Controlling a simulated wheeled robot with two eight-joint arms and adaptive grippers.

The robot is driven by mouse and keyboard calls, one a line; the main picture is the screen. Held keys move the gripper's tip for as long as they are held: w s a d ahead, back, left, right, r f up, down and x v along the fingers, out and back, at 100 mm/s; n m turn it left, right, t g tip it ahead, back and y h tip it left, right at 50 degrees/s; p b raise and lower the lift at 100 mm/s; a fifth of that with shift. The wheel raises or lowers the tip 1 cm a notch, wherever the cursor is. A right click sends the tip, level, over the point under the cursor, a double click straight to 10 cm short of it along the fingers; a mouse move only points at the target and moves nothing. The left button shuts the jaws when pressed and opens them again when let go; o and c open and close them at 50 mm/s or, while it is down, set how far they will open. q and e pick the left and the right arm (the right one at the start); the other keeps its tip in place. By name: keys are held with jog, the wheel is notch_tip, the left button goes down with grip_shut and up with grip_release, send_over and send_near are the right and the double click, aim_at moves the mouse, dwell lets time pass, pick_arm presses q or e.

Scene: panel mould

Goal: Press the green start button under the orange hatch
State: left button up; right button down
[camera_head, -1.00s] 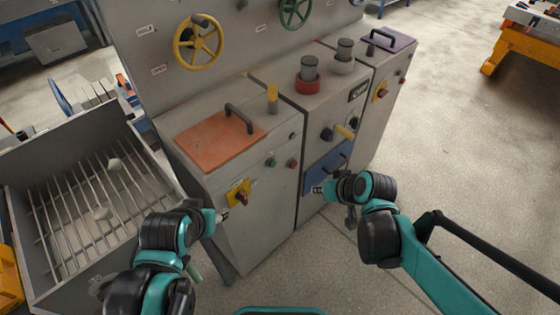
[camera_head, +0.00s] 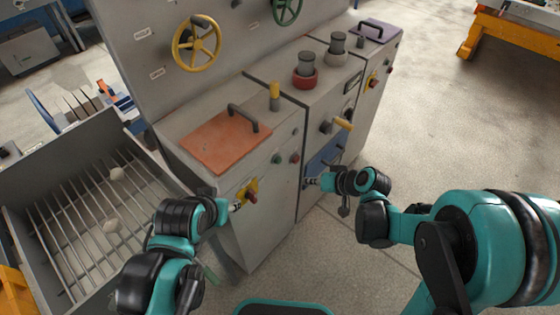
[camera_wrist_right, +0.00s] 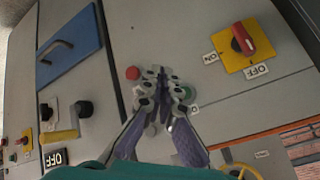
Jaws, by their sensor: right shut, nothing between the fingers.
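The orange hatch (camera_head: 225,140) lies closed on the cabinet's sloping top. On the front below it are the green button (camera_head: 277,158) and a red button (camera_head: 294,157). In the right wrist view the green button (camera_wrist_right: 188,92) is partly hidden by my fingers, and the red button (camera_wrist_right: 132,72) shows beside them. My right gripper (camera_head: 309,183) is shut and empty, below and right of the buttons in the head view. It points at the panel in the wrist view (camera_wrist_right: 158,80); contact cannot be told. My left gripper (camera_head: 237,206) is beside the yellow switch plate; its jaws are unclear.
The yellow plate (camera_wrist_right: 262,50) carries a red rotary switch. A blue panel with a handle (camera_head: 325,162) is right of the buttons. A black knob and yellow handle (camera_head: 343,124) stick out above it. A grated bin (camera_head: 60,225) stands left. Open floor lies right.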

jog(key=w+a, duration=0.5)
jog(key=a, duration=0.2)
dwell(0.3)
jog(key=shift+w+a, duration=0.1)
jog(key=shift+w, duration=0.05)
dwell(1.2)
jog(key=shift+w+a, duration=0.2)
jog(key=shift+a, duration=0.05)
jog(key=shift+w+a, duration=0.25)
jog(key=shift+a, duration=0.15)
dwell(0.8)
jog(key=shift+s+d, duration=0.5)
jog(key=shift+d, duration=0.25)
jog(key=shift+d, duration=0.1)
jog(key=s+d, duration=0.1)
jog(key=d, duration=0.1)
jog(key=s+d, duration=0.1)
jog(key=s, duration=0.1)
jog(key=shift+d+b, duration=0.3)
jog(key=shift+d, duration=0.1)
